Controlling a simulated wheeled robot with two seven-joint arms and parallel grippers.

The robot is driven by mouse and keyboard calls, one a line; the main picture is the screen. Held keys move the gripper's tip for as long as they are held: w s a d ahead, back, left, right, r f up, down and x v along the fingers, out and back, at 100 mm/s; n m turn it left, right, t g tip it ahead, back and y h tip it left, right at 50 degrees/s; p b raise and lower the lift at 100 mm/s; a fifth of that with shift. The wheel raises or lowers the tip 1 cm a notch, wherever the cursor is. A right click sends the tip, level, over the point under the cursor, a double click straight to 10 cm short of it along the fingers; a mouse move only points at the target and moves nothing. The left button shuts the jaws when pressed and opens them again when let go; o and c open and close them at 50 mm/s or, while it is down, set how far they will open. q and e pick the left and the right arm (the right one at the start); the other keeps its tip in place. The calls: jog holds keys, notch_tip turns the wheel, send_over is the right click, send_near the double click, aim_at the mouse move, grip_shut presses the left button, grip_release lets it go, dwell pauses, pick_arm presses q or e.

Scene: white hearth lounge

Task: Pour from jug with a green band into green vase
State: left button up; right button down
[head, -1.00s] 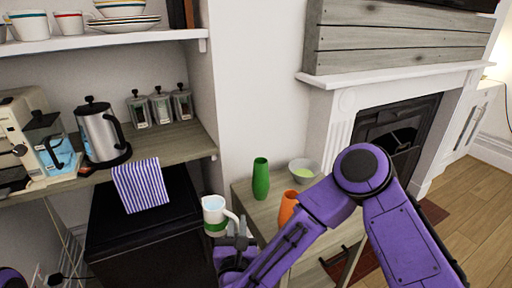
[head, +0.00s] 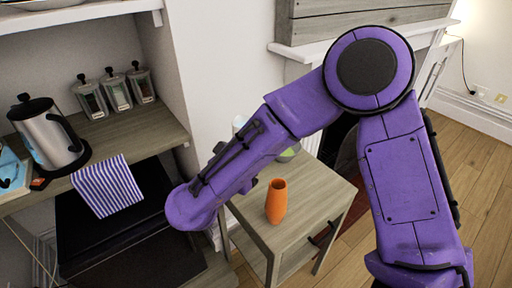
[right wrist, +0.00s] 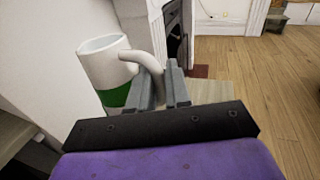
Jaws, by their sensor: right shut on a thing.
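The white jug with a green band (right wrist: 112,72) is in the right wrist view, left of my right gripper (right wrist: 166,72). The gripper is shut on the jug's handle, and the jug looks close to upright. In the head view my right arm hides the gripper and nearly all of the jug; a small pale edge above the forearm may be its rim. My left gripper is in neither view.
A kettle (head: 47,137), canisters (head: 116,92) and a striped cloth (head: 107,186) are on the shelf at left. Wooden floor is clear at right.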

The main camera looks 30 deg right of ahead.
jog(key=shift+s+r+n+y+p, duration=0.25)
jog(key=shift+n+y+p, duration=0.25)
jog(key=shift+p, duration=0.8)
jog(key=shift+f+n+g+y+p, duration=0.3)
jog(key=shift+f+n+g+p, duration=0.15)
jog(key=shift+n+p, duration=0.4)
jog(key=shift+f+g, duration=0.35)
jog(key=shift+f, duration=0.6)
jog(key=shift+n, duration=0.25)
jog(key=shift+f, duration=0.45)
jog(key=shift+r+n+y, duration=0.2)
jog(key=shift+n+y, duration=0.1)
